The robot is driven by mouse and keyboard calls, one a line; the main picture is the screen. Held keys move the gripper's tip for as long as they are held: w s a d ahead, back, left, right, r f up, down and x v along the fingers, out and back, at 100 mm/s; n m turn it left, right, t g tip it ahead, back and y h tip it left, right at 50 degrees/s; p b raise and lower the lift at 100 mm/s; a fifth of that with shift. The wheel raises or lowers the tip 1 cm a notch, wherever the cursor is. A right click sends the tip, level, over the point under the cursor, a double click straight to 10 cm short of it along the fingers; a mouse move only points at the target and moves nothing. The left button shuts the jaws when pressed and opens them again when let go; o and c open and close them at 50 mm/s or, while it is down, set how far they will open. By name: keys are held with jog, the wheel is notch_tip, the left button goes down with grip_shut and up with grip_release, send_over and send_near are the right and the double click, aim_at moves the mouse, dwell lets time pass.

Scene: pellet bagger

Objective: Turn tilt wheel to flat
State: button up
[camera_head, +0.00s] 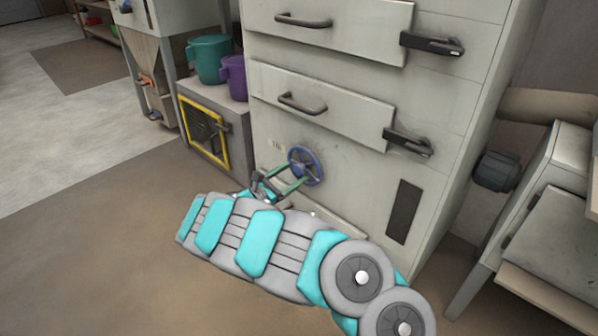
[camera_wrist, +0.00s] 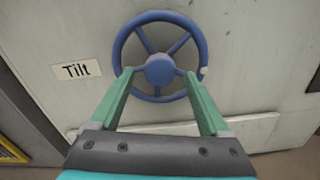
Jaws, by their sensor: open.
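The tilt wheel (camera_head: 306,166) is a blue spoked handwheel low on the front of a grey cabinet. In the wrist view the wheel (camera_wrist: 160,22) shows face-on, with a round hub and a small pale knob on its right rim. In the head view my gripper (camera_head: 288,180) reaches the wheel's lower left.
The cabinet (camera_head: 345,143) has drawers with dark handles and latches above the wheel. A yellow-framed box (camera_head: 226,150) with a teal bucket (camera_head: 209,58) and a purple bucket (camera_head: 234,77) stands left. A grey stand (camera_head: 545,225) is at right. The left floor is clear.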

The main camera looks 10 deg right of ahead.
aim_at(297, 172)
jog(key=shift+x, duration=1.7)
grip_shut()
